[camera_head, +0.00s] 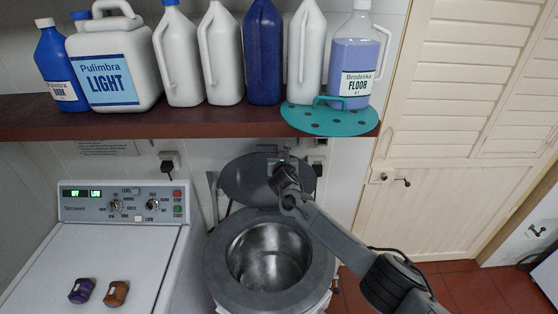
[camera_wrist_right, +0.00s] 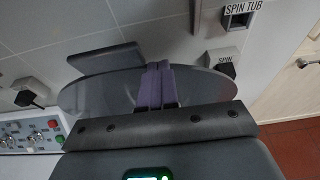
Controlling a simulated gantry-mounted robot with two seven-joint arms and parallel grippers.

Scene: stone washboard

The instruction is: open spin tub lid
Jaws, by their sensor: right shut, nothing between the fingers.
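The spin tub (camera_head: 212,262) stands right of the washing machine, its round metal drum uncovered. Its grey round lid (camera_head: 240,180) stands raised, tilted up behind the opening near the wall. My right gripper (camera_head: 284,154) is shut and empty, in front of the lid's upper right part. In the right wrist view the purple fingers (camera_wrist_right: 156,68) are together, with the lid (camera_wrist_right: 92,96) behind them and its flat handle (camera_wrist_right: 106,58) to their left. Whether the fingers touch the lid I cannot tell. My arm covers part of the lid and the tub's right rim. My left gripper is not in view.
A dark red shelf (camera_head: 110,126) with several bottles and a teal spotted lid-like board (camera_head: 330,121) hangs above the tub. The washing machine (camera_head: 110,258) carries a purple and an orange item. Wall sockets (camera_head: 168,162) sit behind. Open floor lies to the right.

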